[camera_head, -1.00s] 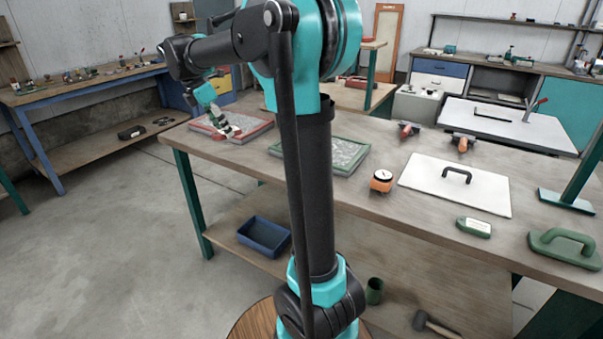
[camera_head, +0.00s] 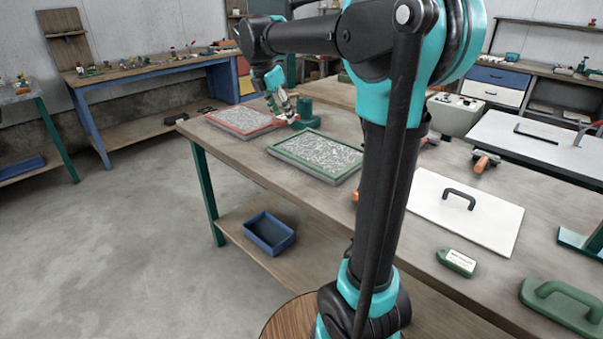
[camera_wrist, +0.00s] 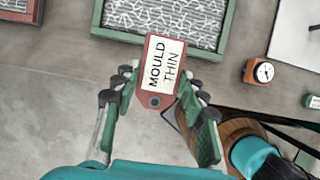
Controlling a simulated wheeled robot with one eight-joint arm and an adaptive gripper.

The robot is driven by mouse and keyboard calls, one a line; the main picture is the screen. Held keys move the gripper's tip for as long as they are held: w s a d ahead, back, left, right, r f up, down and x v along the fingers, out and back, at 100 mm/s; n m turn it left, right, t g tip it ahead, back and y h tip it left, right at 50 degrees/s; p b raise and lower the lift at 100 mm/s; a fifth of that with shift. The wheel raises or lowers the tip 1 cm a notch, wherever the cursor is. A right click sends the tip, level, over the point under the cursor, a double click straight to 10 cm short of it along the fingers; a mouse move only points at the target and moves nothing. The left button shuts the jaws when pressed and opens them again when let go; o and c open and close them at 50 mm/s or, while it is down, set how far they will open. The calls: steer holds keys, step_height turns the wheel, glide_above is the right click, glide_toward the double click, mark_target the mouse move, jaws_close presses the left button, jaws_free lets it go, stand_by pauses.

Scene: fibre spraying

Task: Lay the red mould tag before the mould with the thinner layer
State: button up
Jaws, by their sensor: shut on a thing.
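My gripper (camera_wrist: 160,100) is shut on the red mould tag (camera_wrist: 152,101), whose white label reads "MOULD THIN". In the wrist view the tag points towards the near side of the green-framed mould (camera_wrist: 97,20), above the table's front edge. The red-framed mould (camera_wrist: 36,14) is at the upper left, mostly cut off. In the head view my gripper (camera_head: 282,108) shows beside the right part of the red-framed mould (camera_head: 240,134). The green-framed mould (camera_head: 318,172) is nearer and to the right. Both hold pale fibre; I cannot judge the layer depths. The tag is not clear there.
A green tag (camera_head: 458,262), a white board with a handle (camera_head: 425,197) and a green float (camera_head: 562,306) lie to the right. A round dial gauge (camera_wrist: 264,72) is right of the green-framed mould. A blue bin (camera_head: 268,235) is on the lower shelf.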

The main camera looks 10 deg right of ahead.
mark_target(288, 174)
step_height(288, 174, down, 20)
steer(key=shift+d+r, duration=0.1)
steer(key=shift+r, duration=0.1)
stand_by(0.4)
steer(key=o, duration=0.9)
steer(key=shift+f, duration=0.1)
steer(key=shift+o, duration=0.2)
steer(key=v, duration=1.2)
